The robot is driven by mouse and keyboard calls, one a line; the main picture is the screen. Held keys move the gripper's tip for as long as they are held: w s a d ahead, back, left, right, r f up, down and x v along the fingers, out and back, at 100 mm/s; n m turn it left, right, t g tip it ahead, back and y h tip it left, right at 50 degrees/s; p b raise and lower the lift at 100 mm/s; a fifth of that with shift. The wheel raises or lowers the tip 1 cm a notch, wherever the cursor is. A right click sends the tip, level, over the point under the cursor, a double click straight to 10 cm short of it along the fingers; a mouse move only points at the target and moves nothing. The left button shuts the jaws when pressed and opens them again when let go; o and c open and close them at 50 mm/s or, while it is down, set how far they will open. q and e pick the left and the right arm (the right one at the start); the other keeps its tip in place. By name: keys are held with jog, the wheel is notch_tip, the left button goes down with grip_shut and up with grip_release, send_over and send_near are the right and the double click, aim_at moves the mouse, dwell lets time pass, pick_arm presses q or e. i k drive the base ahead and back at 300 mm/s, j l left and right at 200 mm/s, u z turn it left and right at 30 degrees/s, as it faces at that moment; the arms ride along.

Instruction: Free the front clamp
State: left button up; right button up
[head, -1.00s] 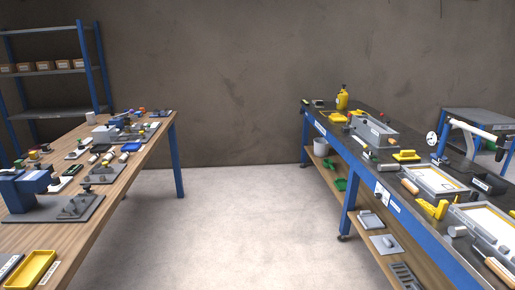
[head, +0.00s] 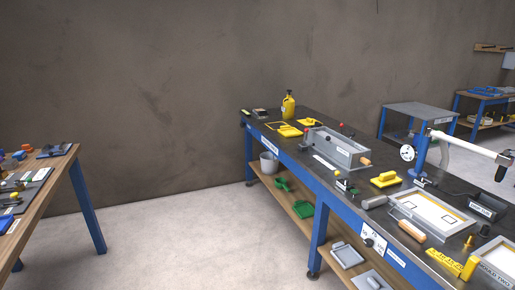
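No part is clearly readable as the front clamp at this distance. A long grey open-topped box (head: 350,153) stands on the dark-topped bench at right. A red ball knob (head: 341,125) shows at its far side, and another red knob (head: 307,132) at its left end. Neither of my grippers is in view.
The blue-framed bench (head: 314,176) also carries a yellow bottle (head: 288,106), yellow parts, trays and a blue stand with a white arm (head: 463,141). A wooden-topped table (head: 37,190) is at left. Bare floor (head: 190,235) lies between them.

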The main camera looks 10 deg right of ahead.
aim_at(306, 130)
jog(key=i+j+z, duration=0.65)
jog(key=i+j, duration=0.15)
jog(key=i+j+z, duration=0.3)
jog(key=j, duration=0.35)
jog(key=i+u, duration=0.25)
jog(key=i, duration=0.3)
jog(key=i+l+u, duration=0.1)
jog(key=i+u, duration=0.15)
jog(key=i, duration=0.3)
jog(key=i+l+u, duration=0.25)
jog(key=i, duration=0.3)
